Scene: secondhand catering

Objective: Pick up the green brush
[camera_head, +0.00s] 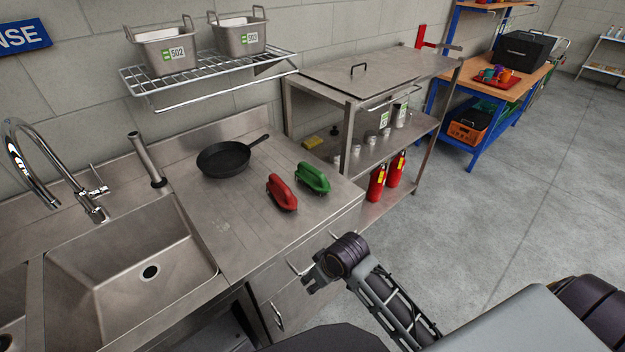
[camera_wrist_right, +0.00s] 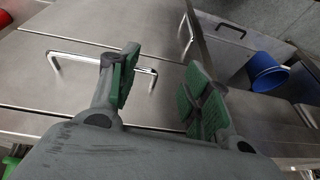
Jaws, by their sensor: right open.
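The green brush (camera_head: 313,177) lies on the steel counter near its right end, beside a red brush (camera_head: 282,193) to its left. The two brushes look close but apart. My right gripper (camera_head: 301,277) is in front of the counter's front edge, below and apart from the green brush. In the right wrist view my right gripper (camera_wrist_right: 158,92) is open and empty, its green finger pads spread, facing steel cabinet fronts with a bar handle (camera_wrist_right: 103,66). My left gripper is not in view.
A black frying pan (camera_head: 224,159) lies behind the brushes, left of them. A sink (camera_head: 130,262) with a tap is at the left. A wire shelf (camera_head: 208,76) with metal containers hangs above. A steel table (camera_head: 380,72) stands right of the counter.

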